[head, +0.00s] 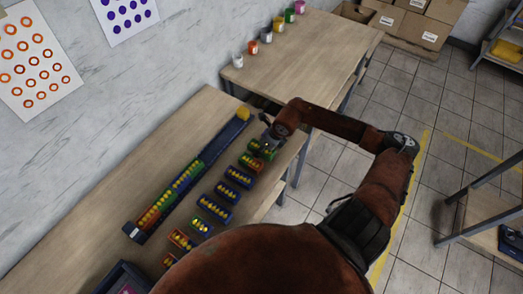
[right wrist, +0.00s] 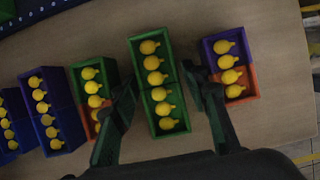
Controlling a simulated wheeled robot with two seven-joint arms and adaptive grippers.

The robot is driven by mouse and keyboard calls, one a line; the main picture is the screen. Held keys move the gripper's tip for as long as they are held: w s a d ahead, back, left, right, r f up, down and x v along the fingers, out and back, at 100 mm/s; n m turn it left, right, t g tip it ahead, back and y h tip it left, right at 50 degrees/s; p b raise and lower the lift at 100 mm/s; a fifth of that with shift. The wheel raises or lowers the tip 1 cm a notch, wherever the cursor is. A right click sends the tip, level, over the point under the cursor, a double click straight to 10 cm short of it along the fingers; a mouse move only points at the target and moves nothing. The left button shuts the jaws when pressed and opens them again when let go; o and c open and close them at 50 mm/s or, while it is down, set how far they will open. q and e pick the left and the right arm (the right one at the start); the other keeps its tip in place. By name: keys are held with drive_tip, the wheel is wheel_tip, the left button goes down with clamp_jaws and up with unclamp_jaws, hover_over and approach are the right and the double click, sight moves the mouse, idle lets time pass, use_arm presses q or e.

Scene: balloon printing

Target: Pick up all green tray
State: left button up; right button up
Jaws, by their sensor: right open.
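A green tray (right wrist: 134,47) holding several yellow balloon-shaped pieces lies between the fingers of my right gripper (right wrist: 158,82) in the right wrist view. The fingers are open, one on each side of its near part, and I cannot tell whether they touch it. In the head view the right gripper (head: 265,140) is over the far end of the tray row and partly covers this green tray (head: 268,153). A tray with a green part (head: 201,227) lies nearer in the row. My left gripper is not in view.
Next to the green tray are a purple-orange tray (right wrist: 247,94) and a green-orange tray (right wrist: 80,72). Blue trays (right wrist: 64,98) lie farther left. A long blue rack (head: 215,145) with coloured trays runs along the table. Paint cups (head: 266,35) stand on the far table.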

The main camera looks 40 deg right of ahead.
drive_tip(key=shift+c, duration=0.3)
drive_tip(key=c, duration=0.9)
